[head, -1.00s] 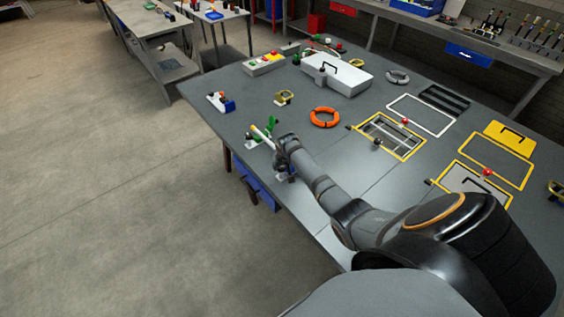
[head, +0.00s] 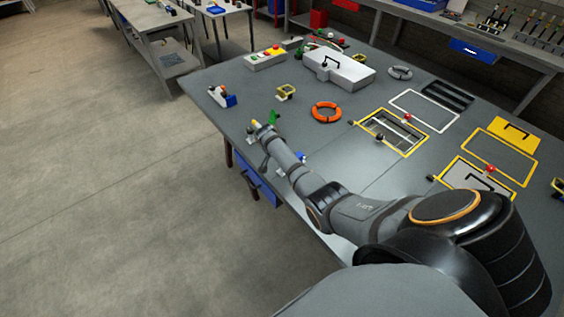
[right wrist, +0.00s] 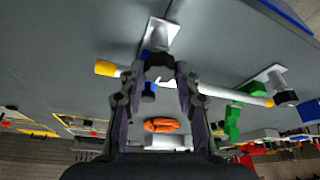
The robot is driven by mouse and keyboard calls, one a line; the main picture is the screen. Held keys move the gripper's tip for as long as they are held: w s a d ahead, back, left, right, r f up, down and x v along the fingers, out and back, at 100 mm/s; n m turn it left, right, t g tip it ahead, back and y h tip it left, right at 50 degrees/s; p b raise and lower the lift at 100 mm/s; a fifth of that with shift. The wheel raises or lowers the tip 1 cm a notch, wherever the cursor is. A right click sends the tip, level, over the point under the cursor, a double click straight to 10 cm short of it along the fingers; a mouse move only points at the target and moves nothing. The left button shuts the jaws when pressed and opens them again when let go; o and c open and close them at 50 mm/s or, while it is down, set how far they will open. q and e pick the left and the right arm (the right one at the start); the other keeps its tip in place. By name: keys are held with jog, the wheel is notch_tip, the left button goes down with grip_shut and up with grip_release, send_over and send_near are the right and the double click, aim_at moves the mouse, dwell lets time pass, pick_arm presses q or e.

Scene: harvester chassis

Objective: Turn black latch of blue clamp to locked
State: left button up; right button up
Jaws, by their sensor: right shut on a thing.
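In the right wrist view the blue clamp (right wrist: 146,54) stands on a white base (right wrist: 163,33). It sits at a white rod (right wrist: 216,91) with a yellow end (right wrist: 106,68). The black latch (right wrist: 149,91) shows between the fingers of my right gripper (right wrist: 159,72). My right gripper is shut on the black latch, with a finger on each side of it. In the head view my right arm covers most of the rod, and a little blue and white of the clamp (head: 303,157) shows beside the arm. My left gripper is out of view.
A green clamp (right wrist: 232,121) stands at the rod's other end. A small blue and white fixture (head: 223,96) stands near the left edge.

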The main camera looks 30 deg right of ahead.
jog(key=shift+m, duration=0.5)
jog(key=o, duration=0.9)
jog(key=shift+a+r, duration=0.1)
jog(key=shift+r, duration=0.05)
jog(key=v, duration=1.1)
jog(key=shift+w+a+r, duration=0.15)
jog(key=shift+a+r, duration=0.1)
jog(key=shift+r, duration=0.1)
